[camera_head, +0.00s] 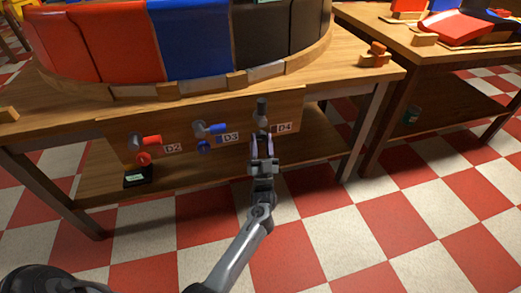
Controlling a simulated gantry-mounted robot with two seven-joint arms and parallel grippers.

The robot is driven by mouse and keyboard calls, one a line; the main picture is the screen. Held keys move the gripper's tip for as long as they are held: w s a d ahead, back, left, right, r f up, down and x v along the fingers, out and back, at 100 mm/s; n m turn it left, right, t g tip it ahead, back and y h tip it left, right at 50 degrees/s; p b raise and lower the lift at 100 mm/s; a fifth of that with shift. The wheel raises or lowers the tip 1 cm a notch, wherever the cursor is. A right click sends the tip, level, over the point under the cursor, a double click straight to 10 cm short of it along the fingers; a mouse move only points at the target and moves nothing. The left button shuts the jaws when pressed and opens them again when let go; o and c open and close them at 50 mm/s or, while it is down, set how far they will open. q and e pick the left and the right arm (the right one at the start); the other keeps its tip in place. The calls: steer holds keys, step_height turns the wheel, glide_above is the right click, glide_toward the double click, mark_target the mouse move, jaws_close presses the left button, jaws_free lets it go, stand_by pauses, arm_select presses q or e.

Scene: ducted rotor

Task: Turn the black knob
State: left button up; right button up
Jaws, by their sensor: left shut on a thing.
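My left gripper (262,145) reaches up from the bottom of the view to the wooden front panel, just left of the D4 label (284,127). Its two fingers are closed around the black knob at D4, which they and the gripper body mostly hide. Just above the fingertips, a dark grey handle (262,106) at D4 points upward. The knob's angle cannot be made out. My right gripper is not in view.
A red handle with a red knob (143,158) sits by D2, and a blue handle with a blue knob (204,147) by D3. Red, blue and black curved panels stand on the table above. A small black box (138,177) lies on the lower shelf.

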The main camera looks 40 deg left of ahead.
arm_select(q)
steer(key=shift+w+n+g+y+b, duration=0.1)
steer(key=shift+n+g+y+b, duration=1.25)
steer(key=shift+n, duration=1.15)
steer(key=shift+g+p, duration=0.3)
steer(key=shift+g, duration=0.45)
steer(key=o, duration=1.1)
steer(key=shift+c, duration=0.2)
steer(key=shift+t, duration=0.3)
